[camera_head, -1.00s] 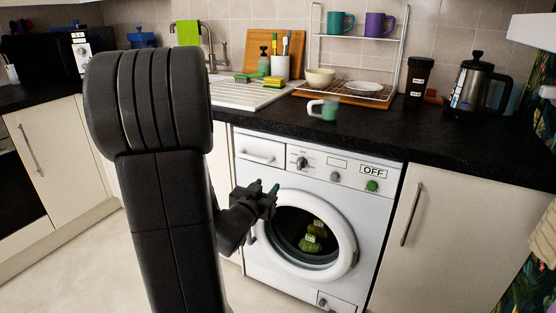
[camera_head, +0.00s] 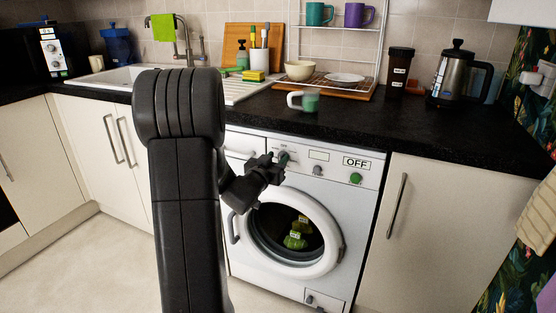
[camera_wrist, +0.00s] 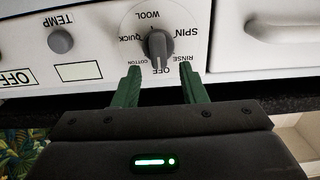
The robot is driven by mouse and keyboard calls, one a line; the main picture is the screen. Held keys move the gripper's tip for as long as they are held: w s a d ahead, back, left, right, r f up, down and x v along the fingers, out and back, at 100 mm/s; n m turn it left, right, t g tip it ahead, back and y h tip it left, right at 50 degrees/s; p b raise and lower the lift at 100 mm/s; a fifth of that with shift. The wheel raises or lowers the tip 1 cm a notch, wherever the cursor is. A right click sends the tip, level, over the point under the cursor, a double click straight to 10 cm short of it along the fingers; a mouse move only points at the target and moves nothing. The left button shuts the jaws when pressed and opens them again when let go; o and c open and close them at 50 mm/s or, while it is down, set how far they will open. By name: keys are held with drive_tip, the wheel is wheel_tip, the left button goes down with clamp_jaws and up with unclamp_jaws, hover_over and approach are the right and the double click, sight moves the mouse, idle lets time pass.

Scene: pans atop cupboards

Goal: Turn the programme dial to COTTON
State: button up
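The programme dial (camera_wrist: 159,47) is a dark grey round knob with a raised grip bar on the white washing machine (camera_head: 330,170). The wrist view shows the panel upside down, with OFF, COTTON, QUICK, WOOL, SPIN and RINSE around the dial. The grip bar lies towards OFF. My gripper (camera_wrist: 160,73) is open, its two green fingers apart and short of the dial, one towards COTTON and one towards RINSE. Nothing is between them. In the head view my gripper (camera_head: 281,162) hides most of the dial.
A TEMP knob (camera_wrist: 61,41), a small blank display (camera_wrist: 79,71) and an OFF label (camera_head: 357,162) above a green button (camera_head: 355,179) share the panel. The detergent drawer (camera_wrist: 265,20) is beside the dial. The black worktop (camera_head: 400,125) overhangs the panel. A mug (camera_head: 307,101) stands near its edge.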

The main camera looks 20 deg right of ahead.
drive_tip(key=shift+w+d, duration=0.5)
clamp_jaws()
drive_tip(key=shift+s+f+m+b, duration=0.1)
drive_tip(key=shift+m+b, duration=0.2)
drive_tip(key=shift+b, duration=0.2)
drive_tip(key=m+b, duration=0.3)
drive_tip(key=m, duration=0.1)
drive_tip(key=shift+s+d+f, duration=0.2)
drive_tip(key=shift+s+d, duration=0.05)
drive_tip(key=shift+d, duration=0.05)
drive_tip(key=m+b, duration=0.1)
drive_tip(key=m, duration=0.1)
drive_tip(key=m+b, duration=0.4)
drive_tip(key=shift+s+d+f, duration=0.15)
drive_tip(key=shift+s+d, duration=0.05)
drive_tip(key=shift+s, duration=0.05)
